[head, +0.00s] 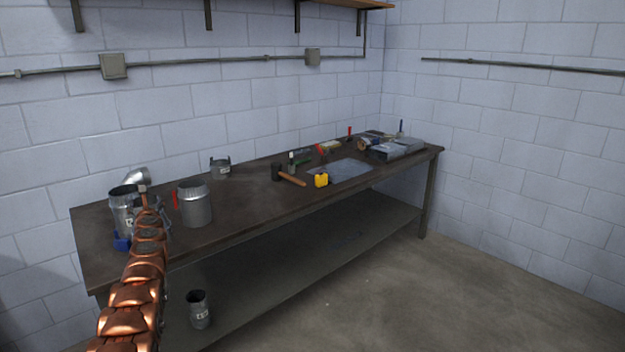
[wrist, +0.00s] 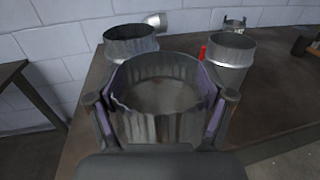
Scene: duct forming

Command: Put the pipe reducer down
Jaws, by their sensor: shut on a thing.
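The pipe reducer (wrist: 160,125), a round grey sheet-metal piece with a crimped, wavy rim and an open top, fills the middle of the wrist view. My gripper (wrist: 162,92) is shut on it, with one purple-padded finger against each side. The reducer looks upright. Its lower end is hidden by my gripper, so I cannot tell whether it touches the bench. In the head view my copper-coloured arm reaches over the left end of the workbench (head: 250,195) and covers much of the gripper and the reducer.
A wide duct piece (wrist: 130,48) stands just behind the reducer, with an elbow (wrist: 155,20) beyond. Another duct piece (head: 195,207) stands to the right, a small collar (head: 220,168) farther back. A mallet (head: 290,179) and tools lie farther right. The bench front between is bare.

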